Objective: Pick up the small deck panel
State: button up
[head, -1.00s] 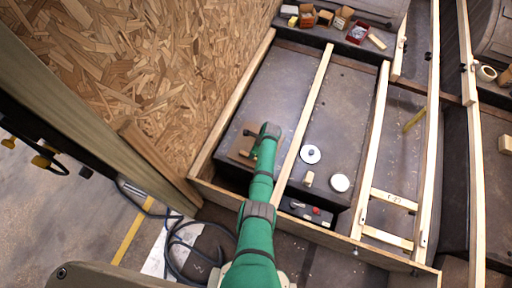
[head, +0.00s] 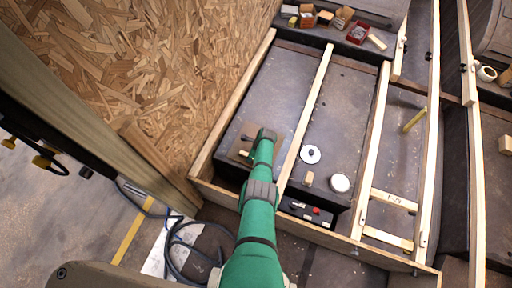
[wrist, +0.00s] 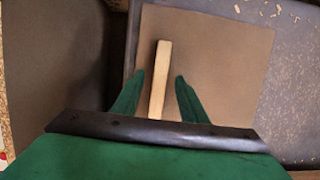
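The small deck panel (wrist: 225,70) is a flat brown square in the wrist view, with a pale wooden strip (wrist: 161,75) standing out along its middle. In the head view the panel (head: 236,156) lies in the left bay of the wooden frame, partly hidden by my gripper (head: 246,153). In the wrist view my gripper (wrist: 158,95) is open, with one green finger on each side of the strip. There is a visible gap between each finger and the strip. I cannot tell the exact height of the fingertips above the panel.
Wooden rails (head: 308,110) divide the frame into bays. A white disc (head: 311,154), a white round lid (head: 340,183) and a black box with a red button (head: 316,211) are right of my arm. Small open boxes (head: 342,18) stand at the back. A chipboard wall (head: 180,70) rises at left.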

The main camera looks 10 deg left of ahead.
grip_shut()
dwell(1.3)
